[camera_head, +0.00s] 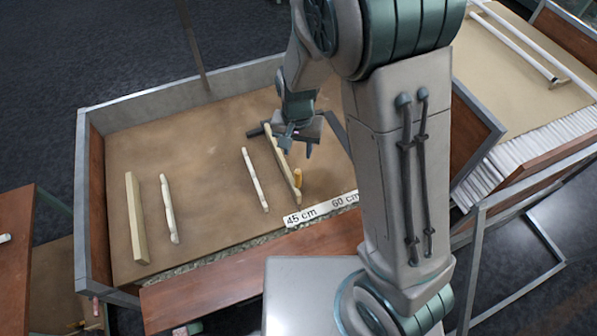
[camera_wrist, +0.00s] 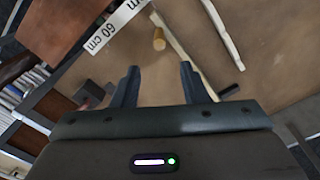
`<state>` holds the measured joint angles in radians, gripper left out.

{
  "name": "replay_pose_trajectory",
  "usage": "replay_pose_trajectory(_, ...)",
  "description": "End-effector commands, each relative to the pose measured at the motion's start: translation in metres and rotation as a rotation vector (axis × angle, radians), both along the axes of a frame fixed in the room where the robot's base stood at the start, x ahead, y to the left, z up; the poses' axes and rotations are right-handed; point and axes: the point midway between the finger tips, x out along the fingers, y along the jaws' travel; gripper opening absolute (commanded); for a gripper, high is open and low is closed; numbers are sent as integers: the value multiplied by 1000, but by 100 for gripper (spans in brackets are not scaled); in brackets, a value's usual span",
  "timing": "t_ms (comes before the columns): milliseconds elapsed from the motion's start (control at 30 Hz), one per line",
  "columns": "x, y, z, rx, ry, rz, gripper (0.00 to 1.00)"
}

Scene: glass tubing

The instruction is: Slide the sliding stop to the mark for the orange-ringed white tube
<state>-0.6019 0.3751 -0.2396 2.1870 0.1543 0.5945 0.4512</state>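The sliding stop, a pale wooden bar (camera_head: 281,160) with an orange-tan knob (camera_head: 298,178) at its near end, lies across the brown bench top near the 45 cm mark on the white label strip (camera_head: 324,209). The knob (camera_wrist: 159,39) and bar (camera_wrist: 185,52) also show in the wrist view. My gripper (camera_head: 298,150) is above the bench, just right of the bar. In the wrist view, my gripper (camera_wrist: 158,75) has its fingers spread and empty, with the knob ahead of them and apart. No orange ring can be made out on any white tube.
A pale tube (camera_head: 255,180) lies left of the stop. A metal rim (camera_head: 185,94) bounds the bench. A rack of white tubes (camera_head: 530,150) stands at the right.

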Motion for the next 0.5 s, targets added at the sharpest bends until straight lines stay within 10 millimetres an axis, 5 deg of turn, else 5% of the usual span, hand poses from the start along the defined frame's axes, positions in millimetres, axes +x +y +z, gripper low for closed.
replay_pose_trajectory(500,-1,-1,-77,-2,5,0,40)
